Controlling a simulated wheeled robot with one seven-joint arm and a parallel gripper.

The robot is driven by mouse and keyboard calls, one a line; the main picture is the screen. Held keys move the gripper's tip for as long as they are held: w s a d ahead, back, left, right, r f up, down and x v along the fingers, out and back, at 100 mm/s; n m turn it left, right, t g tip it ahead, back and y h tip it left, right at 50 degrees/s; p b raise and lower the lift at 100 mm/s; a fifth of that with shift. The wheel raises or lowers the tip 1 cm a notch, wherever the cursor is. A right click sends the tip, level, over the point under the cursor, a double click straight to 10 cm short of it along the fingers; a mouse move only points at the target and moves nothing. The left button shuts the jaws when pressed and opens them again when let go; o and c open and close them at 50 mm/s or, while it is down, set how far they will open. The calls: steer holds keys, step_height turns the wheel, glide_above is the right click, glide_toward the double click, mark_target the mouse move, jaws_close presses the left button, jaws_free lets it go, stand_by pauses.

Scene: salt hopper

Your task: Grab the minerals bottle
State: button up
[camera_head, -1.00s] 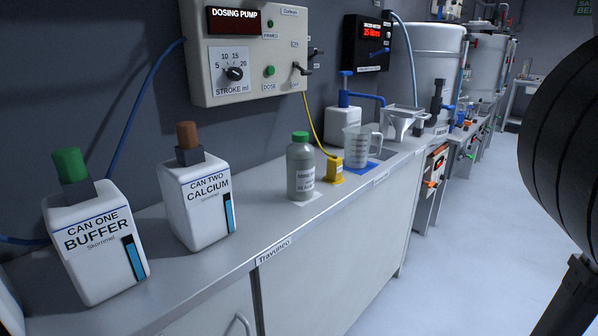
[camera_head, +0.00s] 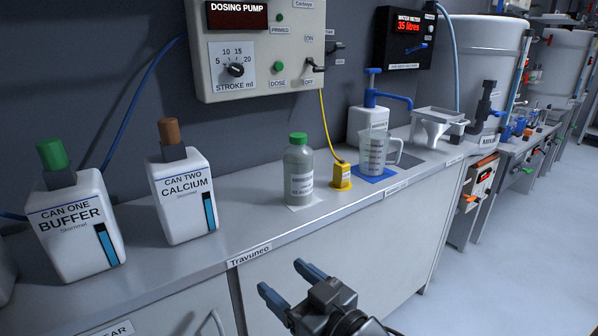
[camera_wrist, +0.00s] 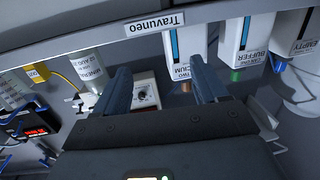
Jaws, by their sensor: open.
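The minerals bottle (camera_head: 299,176) is grey-green with a green cap and stands upright on a white square on the bench. Its label is too small to read fully in the head view. In the wrist view, which is upside down, the bottle (camera_wrist: 90,72) shows left of the fingers with part of its label legible. My gripper (camera_head: 283,278) is open and empty in front of the bench, below and nearer than the bottle. In the wrist view my gripper (camera_wrist: 160,70) has its fingers apart, with nothing between them.
Buffer can (camera_head: 75,225) and calcium can (camera_head: 184,200) stand left of the bottle. A yellow block (camera_head: 341,177) with a cable, a measuring jug (camera_head: 373,155) and a blue-pump container (camera_head: 366,120) stand to its right. The dosing pump (camera_head: 262,50) hangs behind. Bench (camera_head: 250,225) between calcium can and bottle is clear.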

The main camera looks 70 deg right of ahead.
steer(key=w+d+r+m+h, duration=0.1)
steer(key=w+d+r+h, duration=0.15)
steer(key=d, duration=0.35)
steer(key=w+d+r+m+h, duration=0.1)
steer(key=w+d+r, duration=0.1)
steer(key=d+r, duration=0.3)
steer(key=m+g+h, duration=0.1)
steer(key=m+h, duration=0.1)
steer(key=h, duration=0.1)
glide_toward(302, 141)
steer(key=shift+y, duration=0.25)
steer(key=x, duration=0.4)
steer(key=shift+w+p, duration=0.2)
steer(key=shift+p, duration=0.15)
steer(key=shift+w+d+r, duration=0.2)
steer(key=shift+d, duration=0.1)
steer(key=shift+p+x, duration=0.8)
steer(key=shift+x, duration=2.75)
steer(key=shift+s+f, duration=0.1)
steer(key=shift+c, duration=0.2)
jaws_close()
